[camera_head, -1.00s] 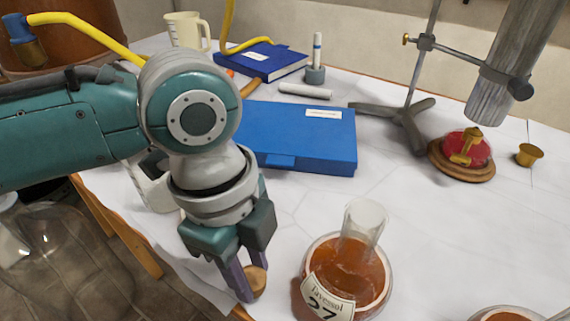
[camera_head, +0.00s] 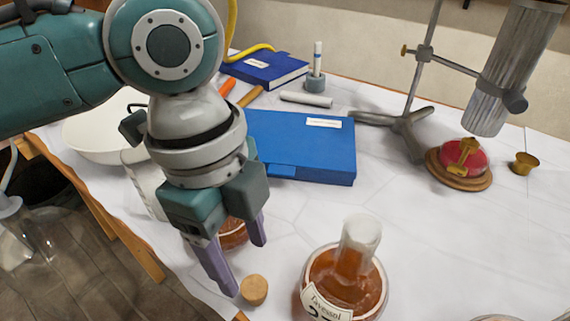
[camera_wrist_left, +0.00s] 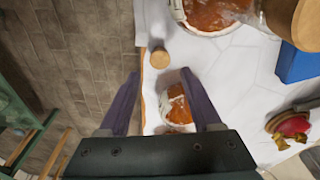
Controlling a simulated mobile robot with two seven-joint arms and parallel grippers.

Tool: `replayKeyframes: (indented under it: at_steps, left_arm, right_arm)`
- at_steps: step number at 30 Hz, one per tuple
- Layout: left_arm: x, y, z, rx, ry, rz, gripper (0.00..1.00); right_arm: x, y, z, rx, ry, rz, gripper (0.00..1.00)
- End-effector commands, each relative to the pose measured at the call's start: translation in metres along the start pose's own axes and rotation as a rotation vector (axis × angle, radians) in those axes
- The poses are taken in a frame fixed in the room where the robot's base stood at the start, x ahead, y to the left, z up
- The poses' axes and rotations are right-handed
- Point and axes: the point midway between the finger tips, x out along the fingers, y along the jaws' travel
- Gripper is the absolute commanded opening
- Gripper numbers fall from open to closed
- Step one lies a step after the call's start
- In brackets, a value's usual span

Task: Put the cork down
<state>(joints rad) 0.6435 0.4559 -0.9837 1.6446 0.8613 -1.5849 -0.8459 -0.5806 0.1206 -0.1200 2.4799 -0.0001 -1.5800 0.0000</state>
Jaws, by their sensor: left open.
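The small tan cork (camera_head: 253,290) stands on the white tabletop near its front left edge. It also shows in the left wrist view (camera_wrist_left: 160,58), clear of both fingers. My left gripper (camera_head: 246,266) is open and empty, its purple fingers spread, just behind and above the cork. In the left wrist view the fingers (camera_wrist_left: 160,74) are wide apart, with the cork beyond their tips. My right gripper is not in view.
A labelled flask of amber liquid (camera_head: 345,285) stands just right of the cork. Another amber vessel (camera_head: 232,236) is partly hidden behind my left fingers. A blue case (camera_head: 305,145) lies behind. A clamp stand (camera_head: 405,125) and red-topped piece (camera_head: 465,160) stand right.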

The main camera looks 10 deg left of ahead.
Motion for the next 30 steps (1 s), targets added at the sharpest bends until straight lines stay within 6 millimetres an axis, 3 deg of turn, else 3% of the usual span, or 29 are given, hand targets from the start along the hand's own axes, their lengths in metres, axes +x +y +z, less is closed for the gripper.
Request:
replayKeyframes:
  at_steps: [3,9,16,20,25,28,30]
  left_arm:
    - [-0.030,-0.001,0.000,0.001,0.000,-0.003,0.65]
    - [-0.056,0.000,0.000,0.000,0.001,-0.001,0.65]
    - [-0.059,0.002,-0.004,-0.010,0.010,-0.002,0.65]
    - [-0.047,0.014,-0.024,-0.094,0.073,-0.032,0.65]
    - [-0.033,0.038,-0.051,-0.440,0.220,-0.124,0.65]
    - [-0.030,0.054,-0.043,-0.738,0.270,-0.179,0.65]
    - [-0.028,0.069,-0.025,-0.949,0.273,-0.215,0.65]
  right_arm:
    - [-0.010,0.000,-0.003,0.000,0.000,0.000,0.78]
    - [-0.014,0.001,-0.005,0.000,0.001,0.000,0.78]
    - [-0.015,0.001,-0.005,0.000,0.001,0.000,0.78]
    - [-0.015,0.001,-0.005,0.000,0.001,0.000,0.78]
    - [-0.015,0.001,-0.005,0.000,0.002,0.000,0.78]
    - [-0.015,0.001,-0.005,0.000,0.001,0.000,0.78]
    - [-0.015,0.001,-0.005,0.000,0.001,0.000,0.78]
